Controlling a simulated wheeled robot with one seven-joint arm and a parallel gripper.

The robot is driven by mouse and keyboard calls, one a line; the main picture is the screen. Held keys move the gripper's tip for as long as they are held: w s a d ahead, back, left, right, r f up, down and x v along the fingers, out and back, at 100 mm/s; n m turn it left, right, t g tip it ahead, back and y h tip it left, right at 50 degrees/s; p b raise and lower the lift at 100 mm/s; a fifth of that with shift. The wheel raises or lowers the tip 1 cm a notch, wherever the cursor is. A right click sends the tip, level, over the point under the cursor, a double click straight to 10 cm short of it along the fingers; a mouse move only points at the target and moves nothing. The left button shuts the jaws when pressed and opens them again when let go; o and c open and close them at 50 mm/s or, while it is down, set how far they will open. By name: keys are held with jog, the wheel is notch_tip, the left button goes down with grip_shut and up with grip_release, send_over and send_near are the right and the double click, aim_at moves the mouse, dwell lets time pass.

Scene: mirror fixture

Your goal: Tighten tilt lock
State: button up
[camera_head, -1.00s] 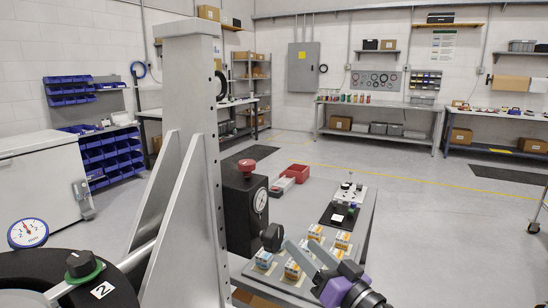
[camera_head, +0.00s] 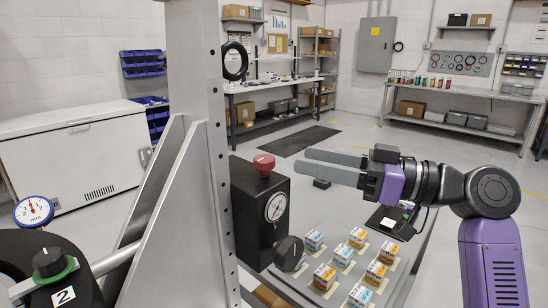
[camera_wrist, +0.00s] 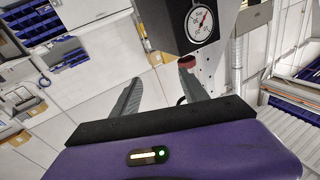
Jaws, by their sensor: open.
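A black box with a round white dial (camera_head: 275,208) stands beside the grey metal upright. A red knob (camera_head: 264,164) is on its top and a large black knob (camera_head: 288,253) is low on its front. A second black knob with a green ring (camera_head: 48,262) is at the lower left, beside a "2" label. No label shows which knob is the tilt lock. My gripper (camera_head: 303,162) is open and empty, its fingers pointing left towards the red knob. In the wrist view, the red knob (camera_wrist: 187,62) shows by the right fingertip of my gripper (camera_wrist: 162,73); contact is unclear.
The grey upright (camera_head: 197,120) and its slanted braces stand left of the box. A round mm dial gauge (camera_head: 33,211) is at the far left. Several small cartons (camera_head: 359,237) stand in rows on the table right of the box.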

aim_at(264, 158)
jog(key=s+a+n+g, duration=0.1)
jog(key=a, duration=0.1)
jog(key=a+n+g+p, duration=0.1)
jog(key=a, duration=0.2)
jog(key=s+a+r+n+g, duration=0.1)
jog(key=a, duration=0.2)
jog(key=shift+s+a+g+p, duration=0.2)
jog(key=shift+s+g+p, duration=0.1)
jog(key=shift+s+g, duration=0.1)
grip_shut()
